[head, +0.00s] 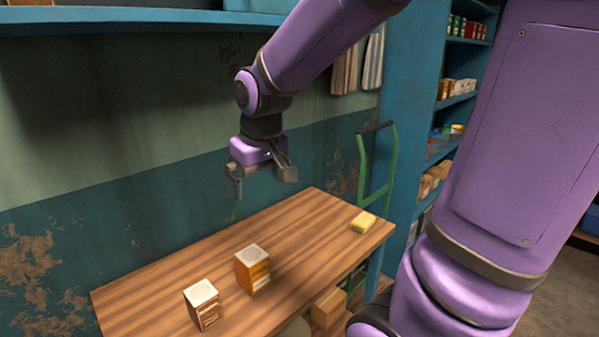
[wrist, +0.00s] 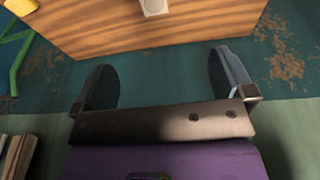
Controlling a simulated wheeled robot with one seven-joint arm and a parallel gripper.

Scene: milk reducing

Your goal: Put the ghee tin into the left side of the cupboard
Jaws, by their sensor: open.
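Two box-shaped tins with pale square tops stand upright on the wooden table. One is an orange and yellow tin (head: 258,275); the other is a brown-labelled tin (head: 209,313) nearer the front left. I cannot read which is the ghee tin. One pale tin top (wrist: 153,6) shows at the upper edge of the wrist view. My gripper (head: 262,180) is open and empty, above and behind the tins near the wall; its spread fingers also show in the wrist view (wrist: 160,78). A blue wall cupboard (head: 130,22) runs along the top left; its inside is mostly out of view.
A yellow block (head: 363,222) lies at the table's right end. The wooden table (head: 315,225) is otherwise clear. A green hand truck (head: 378,190) stands behind that end. Tall blue shelves (head: 455,99) with packets are at the right. Cloths (head: 372,62) hang on the wall.

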